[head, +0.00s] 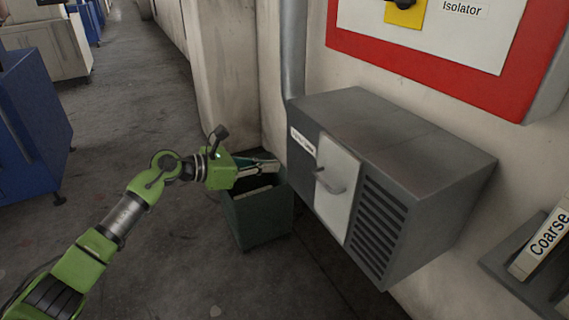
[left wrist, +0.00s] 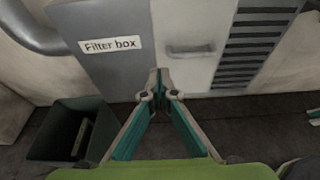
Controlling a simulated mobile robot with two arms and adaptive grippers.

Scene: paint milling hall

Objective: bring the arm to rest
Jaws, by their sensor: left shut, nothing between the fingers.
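My left gripper (head: 272,164) is shut and empty on the green left arm, which reaches in from the lower left. In the head view it overlaps the top of a dark green bin. The left wrist view shows its fingertips (left wrist: 158,78) together, pointing toward the filter box (left wrist: 120,75), apart from it as far as I can tell. The filter box (head: 405,150) is a grey wall cabinet with a pale door, a handle and louvres; its door looks closed.
The dark green bin (head: 262,215) stands on the floor below the filter box with a pale flat item (left wrist: 82,138) inside. A red-framed isolator panel (head: 430,45) is on the wall above. A shelf with a "Coarse" box (head: 540,245) is at right. Blue cabinets (head: 35,125) stand left; the aisle floor between is clear.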

